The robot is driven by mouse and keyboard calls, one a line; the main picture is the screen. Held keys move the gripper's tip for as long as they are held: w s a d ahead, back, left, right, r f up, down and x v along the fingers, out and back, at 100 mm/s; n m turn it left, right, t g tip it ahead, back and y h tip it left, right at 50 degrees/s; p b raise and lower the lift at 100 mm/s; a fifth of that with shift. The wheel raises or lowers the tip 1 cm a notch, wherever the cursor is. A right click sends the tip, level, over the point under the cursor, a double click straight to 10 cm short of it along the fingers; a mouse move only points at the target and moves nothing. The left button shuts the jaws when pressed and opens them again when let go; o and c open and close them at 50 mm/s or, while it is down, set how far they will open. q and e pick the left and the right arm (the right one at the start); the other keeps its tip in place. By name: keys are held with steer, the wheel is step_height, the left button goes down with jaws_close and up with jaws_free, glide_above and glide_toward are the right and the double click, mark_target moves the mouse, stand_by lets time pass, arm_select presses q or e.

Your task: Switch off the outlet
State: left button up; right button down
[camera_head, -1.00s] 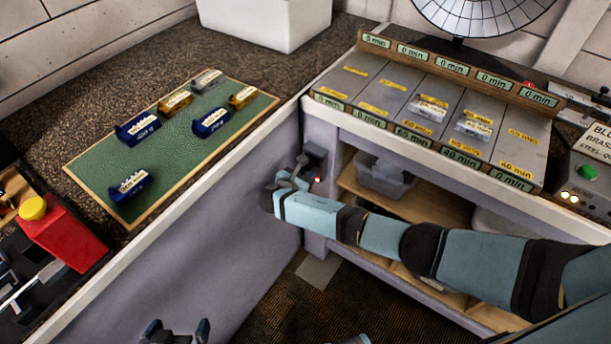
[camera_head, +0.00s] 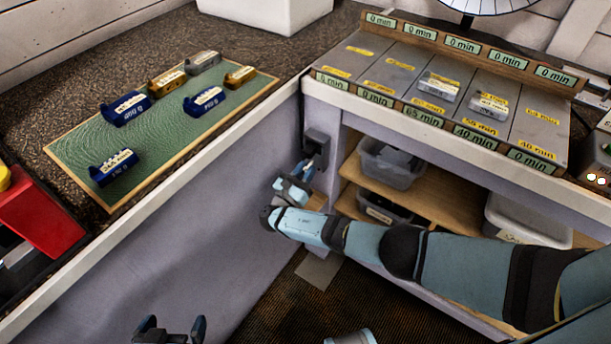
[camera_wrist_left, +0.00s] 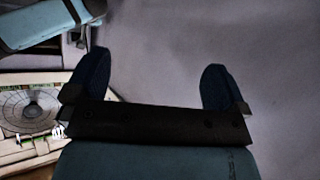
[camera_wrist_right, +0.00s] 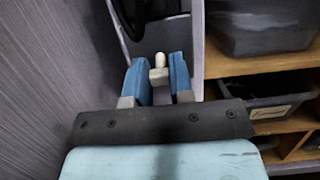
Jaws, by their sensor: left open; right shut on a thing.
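The outlet (camera_head: 317,140) is a dark box on the post at the inner corner under the counter. My right gripper (camera_head: 303,172) is just below it. In the right wrist view, the fingers of my right gripper (camera_wrist_right: 160,80) are closed around a small pale piece (camera_wrist_right: 159,62), which looks like a switch lever. Its tip shows between the blue fingers, in front of a dark housing (camera_wrist_right: 150,22). The switch position cannot be told. My left gripper (camera_head: 172,328) is open and empty, low at the front; its spread fingers also show in the left wrist view (camera_wrist_left: 150,88).
A shelf (camera_head: 410,196) with grey bins (camera_head: 392,163) is right of the post. Above it is a counter of panels with minute displays (camera_head: 455,80). A green mat (camera_head: 165,142) with several blue, gold and grey blocks lies left. A red box (camera_head: 38,222) is at far left.

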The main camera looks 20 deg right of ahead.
steer(key=shift+f+t+h+b, duration=0.35)
steer(key=shift+t+h+b, duration=0.35)
steer(key=shift+h+b, duration=0.3)
steer(key=shift+d, duration=0.1)
steer(key=c, duration=1)
jaws_free()
steer(key=b+v, duration=0.2)
steer(key=v, duration=1.1)
steer(key=shift+s+a, duration=0.2)
steer(key=shift+a, duration=0.15)
